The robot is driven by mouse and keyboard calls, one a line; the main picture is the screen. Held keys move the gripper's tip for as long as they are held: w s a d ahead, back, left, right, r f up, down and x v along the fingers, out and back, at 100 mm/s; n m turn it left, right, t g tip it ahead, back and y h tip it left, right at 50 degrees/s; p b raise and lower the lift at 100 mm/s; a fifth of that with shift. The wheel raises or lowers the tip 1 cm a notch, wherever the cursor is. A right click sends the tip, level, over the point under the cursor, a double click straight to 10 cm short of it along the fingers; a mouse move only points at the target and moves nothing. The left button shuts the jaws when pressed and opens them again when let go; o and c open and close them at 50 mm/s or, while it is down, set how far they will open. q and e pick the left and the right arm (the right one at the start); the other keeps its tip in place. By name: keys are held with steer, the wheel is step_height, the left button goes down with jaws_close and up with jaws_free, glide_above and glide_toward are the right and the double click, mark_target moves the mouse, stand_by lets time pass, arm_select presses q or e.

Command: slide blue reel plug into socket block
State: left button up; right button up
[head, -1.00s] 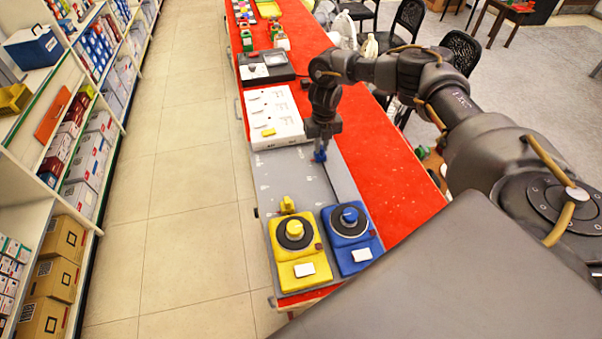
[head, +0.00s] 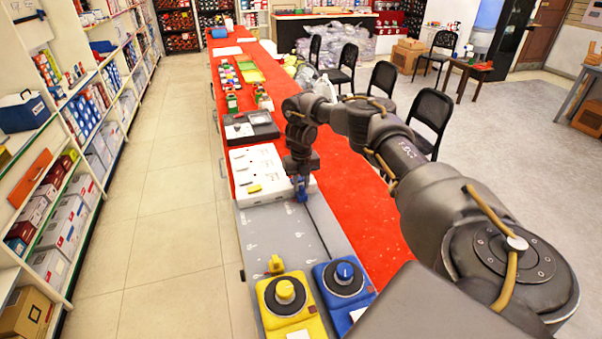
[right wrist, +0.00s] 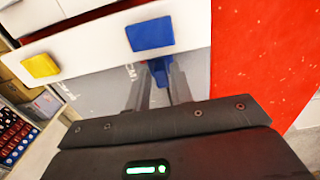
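The white socket block (head: 262,168) lies on the counter. A yellow tab (head: 254,188) and a blue tab (right wrist: 150,34) sit near its front edge. My right gripper (head: 301,188) is shut on the blue plug (head: 302,196), right at the block's front edge. In the right wrist view the plug (right wrist: 159,72) shows between the fingers, just below the blue tab. The block's edge hides its tip, so I cannot tell whether it is in the socket. The blue reel (head: 343,278) stands nearer me on the counter. My left gripper is not in view.
The yellow reel (head: 283,293) stands left of the blue reel, with a yellow plug (head: 275,264) behind its knob. A grey panel (head: 270,228) lies between reels and block. A dark-cased device (head: 251,127) stands behind the block. Black chairs (head: 432,112) stand right of the red counter.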

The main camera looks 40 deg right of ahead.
mark_target(301, 186)
steer(key=shift+o, duration=1.1)
steer(key=shift+f, duration=0.2)
steer(key=shift+r, duration=0.2)
step_height(301, 186, up, 10)
steer(key=p, duration=0.1)
steer(key=shift+r, duration=0.25)
steer(key=shift+f, duration=0.1)
